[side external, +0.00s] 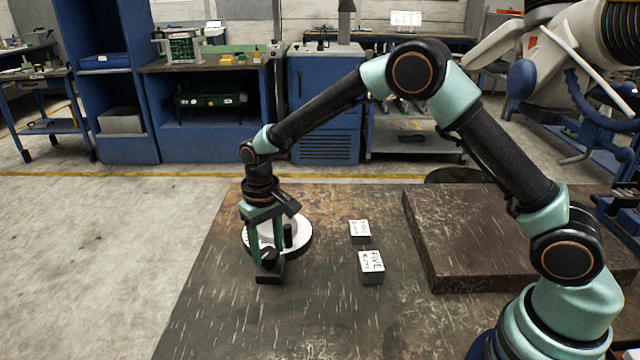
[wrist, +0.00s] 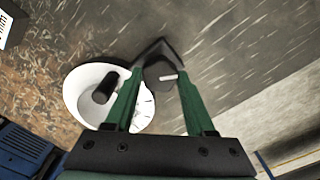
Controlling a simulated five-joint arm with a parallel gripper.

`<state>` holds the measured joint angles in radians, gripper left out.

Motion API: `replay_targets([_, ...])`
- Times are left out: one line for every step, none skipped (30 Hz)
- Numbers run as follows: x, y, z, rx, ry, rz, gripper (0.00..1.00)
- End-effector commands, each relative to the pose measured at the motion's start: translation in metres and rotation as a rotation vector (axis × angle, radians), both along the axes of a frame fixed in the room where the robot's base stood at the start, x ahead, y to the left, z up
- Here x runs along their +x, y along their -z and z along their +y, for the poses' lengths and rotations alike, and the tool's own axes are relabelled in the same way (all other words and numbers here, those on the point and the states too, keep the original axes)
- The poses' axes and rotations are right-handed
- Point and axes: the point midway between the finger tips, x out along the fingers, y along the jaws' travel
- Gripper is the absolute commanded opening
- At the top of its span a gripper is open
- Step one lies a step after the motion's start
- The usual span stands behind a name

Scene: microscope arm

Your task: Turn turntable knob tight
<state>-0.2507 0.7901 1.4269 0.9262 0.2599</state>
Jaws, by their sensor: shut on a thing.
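The turntable (side external: 300,240) is a white disc with a dark rim, on the table below my arm's end. It also shows in the wrist view (wrist: 80,88), left of my fingers. A black upright post (side external: 288,235) stands on the disc and appears in the wrist view (wrist: 104,87). The knob (wrist: 160,80) is dark and round with a short white mark (wrist: 170,77), beside the disc. My gripper (wrist: 161,66) points down and is shut on the knob, with a finger on each side. In the side view my gripper (side external: 266,258) largely hides the knob.
Two white lettered blocks, one at the back (side external: 360,230) and one nearer (side external: 371,265), stand right of the turntable. A thick dark slab (side external: 510,240) lies farther right. The table's left edge is close to the turntable. The tabletop in front is clear.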

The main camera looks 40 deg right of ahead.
Motion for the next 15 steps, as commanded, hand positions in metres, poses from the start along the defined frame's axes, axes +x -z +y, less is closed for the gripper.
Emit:
replay_targets([0.0011, -0.0008, 0.0001, 0.001, 0.047, -0.004, 0.00])
replay_targets([0.0011, -0.0008, 0.0000, 0.001, 0.075, -0.004, 0.00])
replay_targets([0.0011, -0.0008, 0.0000, 0.001, 0.113, -0.004, 0.00])
replay_targets([0.0012, -0.0009, 0.0000, 0.001, 0.142, -0.004, 0.00])
replay_targets([0.0012, -0.0009, 0.0000, 0.001, 0.170, -0.004, 0.00])
replay_targets([0.0013, -0.0009, 0.0000, 0.002, 0.208, -0.004, 0.00])
replay_targets([0.0013, -0.0009, 0.0000, 0.002, 0.237, -0.004, 0.00])
replay_targets([0.0013, -0.0009, -0.0001, 0.002, 0.265, -0.004, 0.00])
replay_targets([0.0013, -0.0009, -0.0001, 0.001, 0.303, -0.004, 0.00])
replay_targets([0.0014, -0.0009, -0.0001, 0.001, 0.332, -0.004, 0.00])
replay_targets([0.0014, -0.0009, -0.0001, 0.001, 0.361, -0.005, 0.00])
replay_targets([0.0014, -0.0010, -0.0002, 0.001, 0.398, -0.005, 0.00])
replay_targets([0.0015, -0.0010, -0.0002, 0.001, 0.427, -0.005, 0.00])
replay_targets([0.0015, -0.0010, -0.0002, 0.002, 0.456, -0.005, 0.00])
replay_targets([0.0015, -0.0010, -0.0002, 0.002, 0.493, -0.005, 0.00])
